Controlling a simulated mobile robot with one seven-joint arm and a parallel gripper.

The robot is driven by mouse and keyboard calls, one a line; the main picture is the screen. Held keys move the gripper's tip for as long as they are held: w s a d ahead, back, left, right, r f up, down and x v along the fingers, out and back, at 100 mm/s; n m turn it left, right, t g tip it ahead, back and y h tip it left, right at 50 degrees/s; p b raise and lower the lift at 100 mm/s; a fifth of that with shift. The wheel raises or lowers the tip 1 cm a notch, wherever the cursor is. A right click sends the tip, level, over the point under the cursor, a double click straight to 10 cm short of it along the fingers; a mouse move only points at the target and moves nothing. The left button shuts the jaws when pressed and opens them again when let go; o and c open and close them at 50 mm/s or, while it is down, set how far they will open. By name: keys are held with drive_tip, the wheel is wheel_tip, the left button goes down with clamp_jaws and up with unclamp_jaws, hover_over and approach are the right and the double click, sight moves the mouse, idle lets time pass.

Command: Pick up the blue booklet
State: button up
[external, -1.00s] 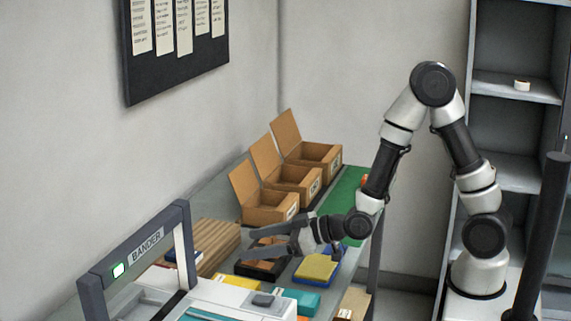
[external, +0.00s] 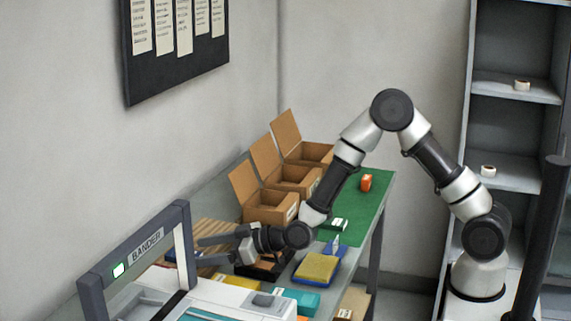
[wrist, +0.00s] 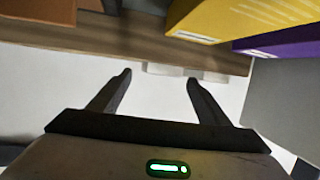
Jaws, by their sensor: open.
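A small dark blue item (external: 170,256), perhaps the blue booklet, lies at the left end of the wooden slats in the external view, partly hidden by the grey machine frame. My gripper (external: 197,251) is open and empty over the slats, its fingers pointing left toward that item. In the wrist view the open fingers of my gripper (wrist: 158,77) point at a brown wooden edge (wrist: 100,38), with a pale flat piece at that edge between and beyond the tips. I cannot make out a blue booklet in the wrist view.
The wrist view shows a yellow box (wrist: 225,18) and a purple one (wrist: 285,42) at upper right. A banding machine (external: 150,245) stands at front left. Open cardboard boxes (external: 270,207) line the back. A yellow pad (external: 318,267) lies on a blue tray. The green mat (external: 372,205) is mostly clear.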

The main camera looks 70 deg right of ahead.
drive_tip(key=x, duration=0.3)
drive_tip(key=shift+w, duration=0.15)
drive_tip(key=shift+c, duration=0.5)
drive_tip(key=c, duration=1.2)
